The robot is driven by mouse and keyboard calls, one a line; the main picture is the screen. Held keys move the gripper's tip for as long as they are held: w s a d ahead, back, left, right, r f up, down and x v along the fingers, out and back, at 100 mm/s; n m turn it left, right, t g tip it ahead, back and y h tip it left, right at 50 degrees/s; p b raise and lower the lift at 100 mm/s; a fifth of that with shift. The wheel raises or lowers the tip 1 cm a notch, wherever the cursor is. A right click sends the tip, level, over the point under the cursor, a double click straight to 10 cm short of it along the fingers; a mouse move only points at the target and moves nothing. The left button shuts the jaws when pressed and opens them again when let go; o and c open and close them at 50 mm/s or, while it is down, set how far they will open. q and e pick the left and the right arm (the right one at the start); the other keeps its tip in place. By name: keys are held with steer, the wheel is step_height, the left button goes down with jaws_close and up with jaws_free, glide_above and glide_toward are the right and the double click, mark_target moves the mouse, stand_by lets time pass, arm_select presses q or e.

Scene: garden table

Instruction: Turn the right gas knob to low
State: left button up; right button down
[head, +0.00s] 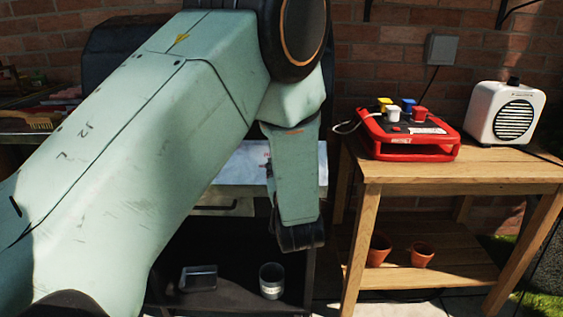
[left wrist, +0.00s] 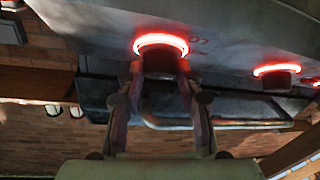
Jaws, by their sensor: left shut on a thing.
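In the left wrist view, a dark knob (left wrist: 158,63) with a glowing red ring sits on the grey control panel (left wrist: 100,17). My left gripper (left wrist: 160,80) has its two fingers on either side of this knob and is shut on it. A second dark knob (left wrist: 276,80) with a red ring is to the right, apart from the gripper. Part of a label shows beside the held knob; the pointer position cannot be read. In the head view my left arm covers most of the grill, and the knobs and gripper are hidden. My right gripper is not in view.
A wooden side table (head: 470,170) stands right of the grill, with a red device (head: 410,135) and a white speaker (head: 505,112) on top. Clay pots (head: 421,254) stand on its lower shelf. A metal cup (head: 271,280) is on the dark shelf under the grill.

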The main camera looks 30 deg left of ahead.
arm_select(q)
steer(key=n+g+y+p, duration=0.1)
steer(key=n+g, duration=0.1)
steer(key=n, duration=0.1)
steer(key=n+g+y+p, duration=0.1)
steer(key=n+g+p, duration=0.1)
steer(key=n, duration=0.1)
steer(key=n+g+p, duration=0.1)
steer(key=n+p, duration=0.1)
steer(key=shift+w+d+r+n+g+y, duration=0.3)
steer(key=shift+w+d+n+g+y, duration=0.05)
steer(key=shift+w+n+g+y, duration=0.05)
steer(key=n+g+p, duration=0.3)
steer(key=shift+w+r+n, duration=0.1)
steer(key=shift+w+n, duration=0.05)
steer(key=shift+n, duration=0.25)
steer(key=shift+w+n+g+h+p, duration=0.1)
steer(key=shift+n+g+h+p, duration=0.3)
steer(key=shift+n+g+p, duration=0.8)
steer(key=shift+n, duration=0.3)
steer(key=o, duration=1.2)
